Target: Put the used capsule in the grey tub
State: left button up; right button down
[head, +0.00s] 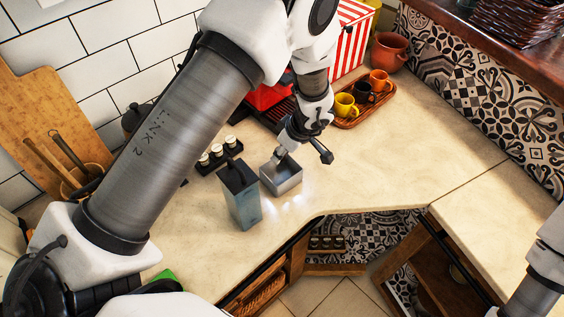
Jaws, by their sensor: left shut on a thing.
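The grey tub (289,187) is a small square open box on the pale counter, right of a tall blue-grey canister. My left gripper (283,152) points down just above the tub's back part, with its fingertips close to the opening. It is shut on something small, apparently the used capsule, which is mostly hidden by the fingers. I cannot make out the capsule's shape or whether it touches the tub. My right arm shows at the lower right edge, but its gripper is out of view.
The blue-grey canister (241,200) stands close beside the tub. A black holder with several capsules (218,156) is behind it. A red machine (266,97) and a wooden tray (372,108) with cups stand farther back. The counter right of the tub is clear.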

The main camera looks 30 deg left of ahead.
pick_arm(q)
send_over(279, 178)
jog(key=d, duration=0.2)
jog(key=f, duration=0.4)
jog(key=s+f, duration=0.1)
jog(key=shift+a+f, duration=0.25)
jog(key=shift+f, duration=0.15)
jog(key=f, duration=0.2)
jog(key=shift+w+a+f, duration=0.15)
jog(key=shift+w+f, duration=0.2)
jog(key=shift+w, duration=0.05)
jog(key=shift+w+a, duration=0.1)
jog(key=shift+c, duration=0.3)
jog(key=shift+s, duration=0.25)
jog(key=o, duration=0.6)
jog(key=shift+f, duration=0.1)
jog(key=shift+c, duration=0.2)
jog(key=shift+o, duration=0.3)
jog(key=shift+w+f, duration=0.1)
jog(key=shift+w, duration=0.05)
jog(key=p+v, duration=0.1)
jog(key=v, duration=1.1)
jog(key=shift+r, duration=0.3)
